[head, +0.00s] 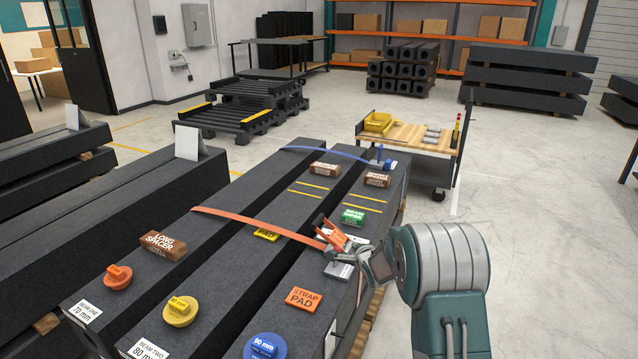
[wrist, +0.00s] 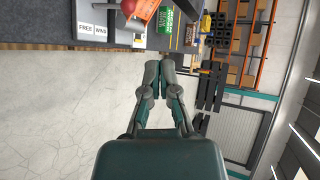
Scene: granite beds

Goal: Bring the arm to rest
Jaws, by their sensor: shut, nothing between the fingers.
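My gripper (head: 358,262) is at the right edge of the rightmost dark granite beam (head: 290,285) in the head view. In the wrist view my gripper (wrist: 159,72) has its fingertips together with nothing between them, over pale floor. In the head view an orange ratchet (head: 334,236) on an orange strap (head: 260,226) is just beyond the fingers. I cannot tell from this view whether they touch. In the wrist view the orange ratchet (wrist: 143,9) is at the top, apart from the fingertips. My arm is bent at the right.
An orange strap pad (head: 304,299), a green block (head: 353,217) and brown blocks (head: 376,180) lie on the beams. A blue strap (head: 335,151) crosses their far end. A wooden-topped cart (head: 408,136) stands beyond. The floor (head: 540,220) at the right is clear.

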